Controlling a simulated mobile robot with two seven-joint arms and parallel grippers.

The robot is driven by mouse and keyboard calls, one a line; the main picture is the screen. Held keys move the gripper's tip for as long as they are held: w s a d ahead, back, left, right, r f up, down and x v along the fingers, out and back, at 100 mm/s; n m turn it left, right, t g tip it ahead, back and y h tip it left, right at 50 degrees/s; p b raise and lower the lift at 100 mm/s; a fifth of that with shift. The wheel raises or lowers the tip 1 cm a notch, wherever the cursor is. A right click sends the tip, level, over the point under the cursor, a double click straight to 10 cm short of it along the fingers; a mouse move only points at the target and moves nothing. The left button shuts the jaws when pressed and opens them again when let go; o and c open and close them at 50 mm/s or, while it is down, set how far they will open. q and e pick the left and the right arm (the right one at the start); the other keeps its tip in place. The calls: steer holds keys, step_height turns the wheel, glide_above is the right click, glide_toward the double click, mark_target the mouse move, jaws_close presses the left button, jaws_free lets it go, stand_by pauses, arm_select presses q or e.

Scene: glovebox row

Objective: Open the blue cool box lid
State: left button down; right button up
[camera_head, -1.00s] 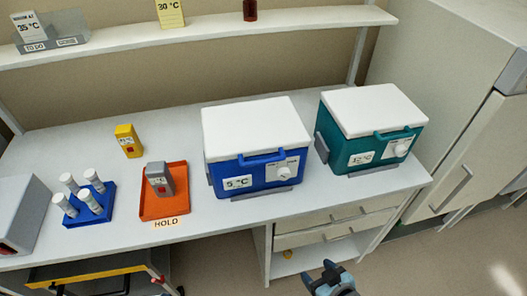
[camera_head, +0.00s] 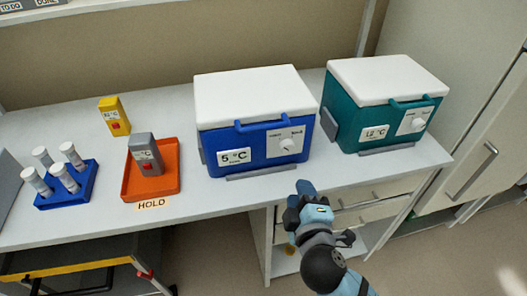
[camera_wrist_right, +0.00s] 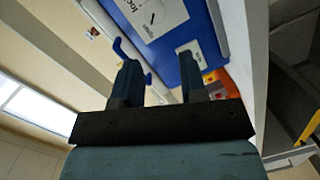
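The blue cool box (camera_head: 215,165) stands on the bench with its white lid (camera_head: 250,95) closed. A blue handle (camera_head: 275,124) runs across the upper front, above a "5 °C" label and a panel with a round dial (camera_head: 287,144). My right gripper (camera_head: 305,190) is in front of and below the box's right front corner, apart from it. In the right wrist view, the right gripper (camera_wrist_right: 159,62) has its two fingers apart with nothing between them. The box front (camera_wrist_right: 178,72) and its handle (camera_wrist_right: 128,52) show beyond the fingers. My left gripper is not in view.
A teal cool box (camera_head: 350,124) with a closed white lid stands to the right. Left are an orange tray (camera_head: 130,185) with a grey device (camera_head: 145,152), a yellow device (camera_head: 113,117) and a blue rack (camera_head: 70,199) of white-capped tubes. Drawers (camera_head: 355,196) lie under the bench.

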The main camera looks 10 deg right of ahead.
mark_target(264, 126)
steer(key=a+r+n+t+y, duration=0.2)
steer(key=a+r+n+t, duration=0.2)
steer(key=a+r+n, duration=0.15)
steer(key=p+x, duration=0.1)
steer(key=x, duration=0.8)
steer(key=p+x, duration=0.1)
steer(key=x, duration=0.4)
steer(key=shift+d+f+p, duration=0.2)
steer(key=shift+d+p, duration=0.1)
steer(key=shift+d, duration=0.1)
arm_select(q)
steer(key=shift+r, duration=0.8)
arm_select(e)
jaws_close()
